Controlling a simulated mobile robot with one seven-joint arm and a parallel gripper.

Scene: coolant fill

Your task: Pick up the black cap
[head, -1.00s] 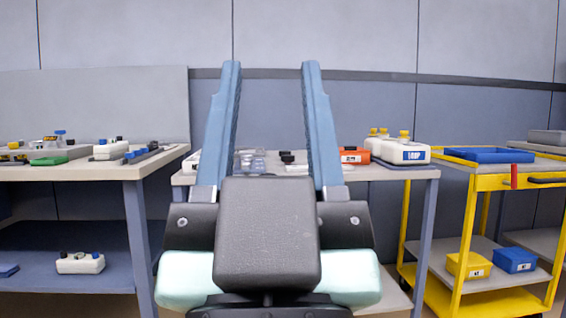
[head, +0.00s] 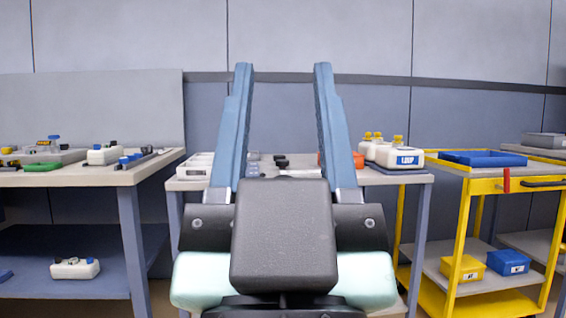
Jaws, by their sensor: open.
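My gripper (head: 283,68) is open and empty, its two long blue fingers pointing up in the middle of the head view. Between the fingers, farther back on the middle table (head: 410,179), sits a small black object (head: 281,161) that looks like a black cap. It is too small to make out clearly, and a gap separates it from the fingers. Small dark caps also show on the white container (head: 104,156) on the left table. The gripper hides much of the middle table's top.
A yellow cart (head: 457,235) with a blue tray (head: 482,158) is at the right. The left table (head: 60,180) holds several small parts.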

